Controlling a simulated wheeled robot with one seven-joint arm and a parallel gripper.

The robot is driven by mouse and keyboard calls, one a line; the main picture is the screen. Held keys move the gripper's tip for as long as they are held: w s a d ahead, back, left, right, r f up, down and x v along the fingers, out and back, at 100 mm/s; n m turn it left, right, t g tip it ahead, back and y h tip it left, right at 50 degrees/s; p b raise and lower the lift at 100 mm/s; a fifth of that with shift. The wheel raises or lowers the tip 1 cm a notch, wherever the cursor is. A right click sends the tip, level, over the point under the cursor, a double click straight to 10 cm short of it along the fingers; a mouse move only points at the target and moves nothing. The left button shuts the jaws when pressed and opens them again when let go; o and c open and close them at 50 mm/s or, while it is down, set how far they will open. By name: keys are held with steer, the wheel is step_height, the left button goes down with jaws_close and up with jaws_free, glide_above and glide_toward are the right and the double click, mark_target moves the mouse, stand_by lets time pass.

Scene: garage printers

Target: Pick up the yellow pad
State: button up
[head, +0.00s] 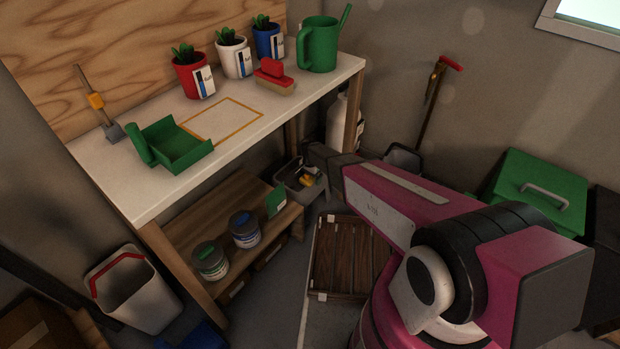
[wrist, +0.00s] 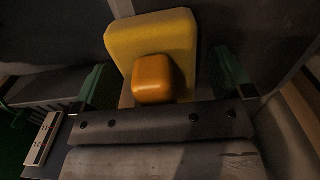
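The yellow pad (wrist: 150,32) has an orange block-shaped knob (wrist: 154,80) on it. In the wrist view it lies ahead of my gripper (wrist: 165,80), between the two green fingers. The fingers are spread apart, with a visible gap on the right side; the left finger is close to the pad's edge. In the head view the yellow pad (head: 307,180) is small and partly hidden in a grey bin (head: 286,184) beside the workbench. My gripper (head: 318,157) is just above the bin there, its fingers hard to make out.
The workbench (head: 240,135) holds potted plants (head: 232,57), a green watering can (head: 318,45), a red-handled brush (head: 274,77) and a green dustpan (head: 175,145). Paint cans (head: 244,230) stand on the lower shelf. A wooden crate (head: 345,260) lies on the floor.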

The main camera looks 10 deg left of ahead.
steer(key=c, duration=1)
steer(key=shift+o, duration=0.2)
steer(key=shift+r, duration=0.1)
steer(key=shift+r, duration=0.45)
steer(key=r, duration=0.1)
steer(key=s+r, duration=0.1)
steer(key=r, duration=0.2)
steer(key=shift+s+a, duration=0.15)
steer(key=shift+a, duration=0.15)
steer(key=s+a+r, duration=0.5)
steer(key=s+r, duration=0.1)
steer(key=s, duration=0.2)
steer(key=shift+s+a, duration=0.3)
steer(key=shift+a, duration=0.05)
steer(key=shift+o, duration=0.5)
